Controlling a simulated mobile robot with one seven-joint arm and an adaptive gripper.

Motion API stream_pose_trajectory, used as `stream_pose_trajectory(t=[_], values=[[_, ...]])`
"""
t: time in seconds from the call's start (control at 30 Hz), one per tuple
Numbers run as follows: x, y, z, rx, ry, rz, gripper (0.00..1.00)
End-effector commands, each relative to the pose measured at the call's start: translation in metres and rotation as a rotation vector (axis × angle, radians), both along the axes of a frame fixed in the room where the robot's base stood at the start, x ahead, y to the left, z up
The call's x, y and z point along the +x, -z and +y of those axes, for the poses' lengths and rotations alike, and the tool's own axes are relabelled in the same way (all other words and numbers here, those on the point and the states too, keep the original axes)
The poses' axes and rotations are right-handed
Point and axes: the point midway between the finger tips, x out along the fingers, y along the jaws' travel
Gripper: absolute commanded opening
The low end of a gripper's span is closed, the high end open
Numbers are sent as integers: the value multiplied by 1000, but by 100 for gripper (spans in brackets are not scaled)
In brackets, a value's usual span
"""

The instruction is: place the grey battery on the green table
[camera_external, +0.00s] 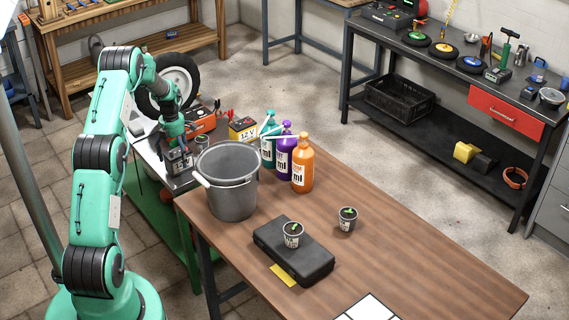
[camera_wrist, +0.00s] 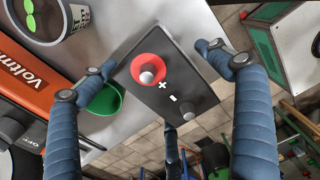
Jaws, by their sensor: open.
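The grey battery (camera_wrist: 165,85) has a dark top with a red-ringed terminal and plus and minus marks. In the external view, the grey battery (camera_external: 180,161) is at the front edge of the green table (camera_external: 168,213), which has a grey top and green frame. My gripper (camera_external: 176,138) is directly above the battery. In the wrist view, the blue fingers of my gripper (camera_wrist: 163,72) are spread on either side of the battery, with a third finger at the bottom. I cannot tell whether any finger touches it. The battery's underside is hidden.
An orange voltmeter (camera_wrist: 38,85), a green cup (camera_wrist: 107,99) and a labelled cup (camera_wrist: 50,20) are close to the battery. The brown table (camera_external: 400,255) adjoins, holding a grey bucket (camera_external: 232,195), several bottles, a yellow battery (camera_external: 243,129) and a black case (camera_external: 305,262).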

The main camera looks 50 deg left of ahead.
Motion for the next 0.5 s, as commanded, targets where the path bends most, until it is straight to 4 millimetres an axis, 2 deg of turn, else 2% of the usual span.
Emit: stream_pose_trajectory(t=[0.27, 0.5], values=[[0, -12, 0, 1, 0, -1, 89], [1, -44, 1, 2, 0, -2, 89]])
